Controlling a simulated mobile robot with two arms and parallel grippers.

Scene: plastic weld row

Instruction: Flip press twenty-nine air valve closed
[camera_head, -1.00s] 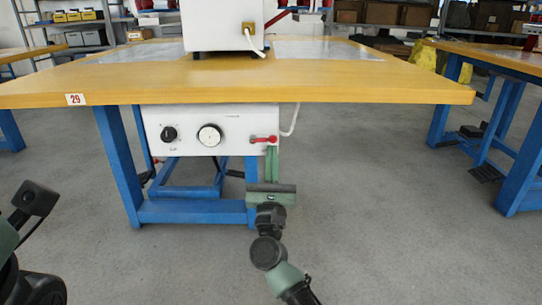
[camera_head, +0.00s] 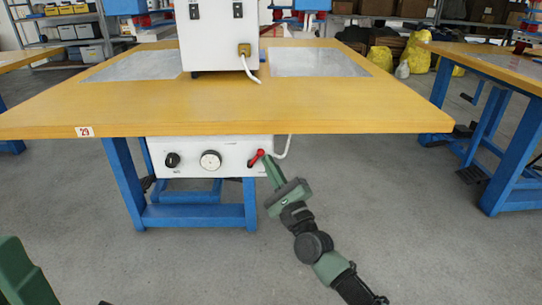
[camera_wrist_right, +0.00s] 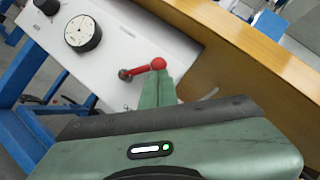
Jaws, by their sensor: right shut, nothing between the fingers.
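The air valve is a short red lever (camera_head: 256,158) at the right end of the white control panel under the bench marked 29. It slants up to the right in the head view. In the right wrist view the red lever (camera_wrist_right: 145,69) ends in a round knob just past my fingertips. My right gripper (camera_head: 267,160) is shut and empty, its green fingers tilted with their tips at the lever's knob end. In the right wrist view my right gripper (camera_wrist_right: 158,80) appears to touch the knob, which is not between the fingers.
The white panel (camera_head: 225,142) carries a black knob (camera_head: 172,160) and a round dial (camera_head: 210,160). The wooden bench top (camera_head: 330,118) overhangs it, on blue legs (camera_head: 121,185). A white hose (camera_head: 287,148) hangs close right of the lever. The floor in front is clear.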

